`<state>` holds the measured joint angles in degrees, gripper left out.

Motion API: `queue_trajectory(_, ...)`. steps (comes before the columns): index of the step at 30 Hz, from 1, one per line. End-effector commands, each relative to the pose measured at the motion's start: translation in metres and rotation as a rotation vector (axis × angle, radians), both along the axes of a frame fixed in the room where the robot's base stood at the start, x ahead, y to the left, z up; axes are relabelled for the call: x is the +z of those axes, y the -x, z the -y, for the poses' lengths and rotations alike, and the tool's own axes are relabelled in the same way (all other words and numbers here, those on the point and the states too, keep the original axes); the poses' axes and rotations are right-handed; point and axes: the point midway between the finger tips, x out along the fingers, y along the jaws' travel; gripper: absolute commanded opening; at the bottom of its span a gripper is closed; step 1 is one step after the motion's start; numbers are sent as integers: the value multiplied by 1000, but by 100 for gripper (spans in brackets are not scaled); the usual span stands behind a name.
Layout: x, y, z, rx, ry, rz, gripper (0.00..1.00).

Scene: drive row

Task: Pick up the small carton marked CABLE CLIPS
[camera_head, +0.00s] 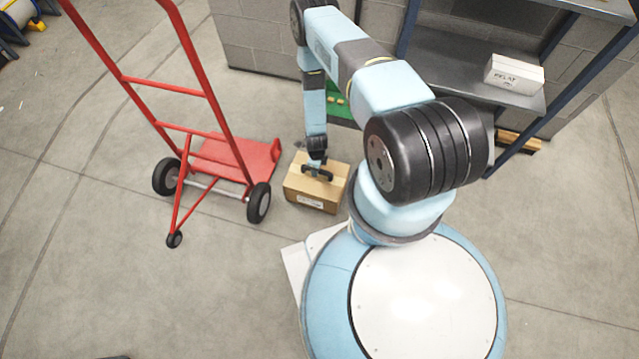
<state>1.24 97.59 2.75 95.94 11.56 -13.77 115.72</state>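A brown cardboard carton (301,187) sits on the floor between the red hand truck and my base. It has a pale label on its front side, too small to read. My gripper (318,175) points down over the carton's top, its dark fingers at or just above the top face. I cannot tell whether they touch it, how far apart they are, or whether anything is between them. A white box (514,74) on the metal shelf has lettering that looks like RELAY. I can read no CABLE CLIPS marking anywhere.
A red hand truck (235,158) stands left of the carton, close to it. A metal shelf unit (450,62) with blue posts stands behind my arm. A green thing (343,106) is partly hidden behind the arm. A cable reel (18,12) is far left.

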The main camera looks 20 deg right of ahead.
Motion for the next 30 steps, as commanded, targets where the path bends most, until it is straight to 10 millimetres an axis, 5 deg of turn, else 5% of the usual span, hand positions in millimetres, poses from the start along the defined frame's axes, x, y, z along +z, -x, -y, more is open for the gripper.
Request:
queue_trajectory(7,-29,2,0,1,0,1,55)
queue_trajectory(17,-33,1,0,1,0,1,55)
queue_trajectory(30,-33,2,-1,2,0,0,13)
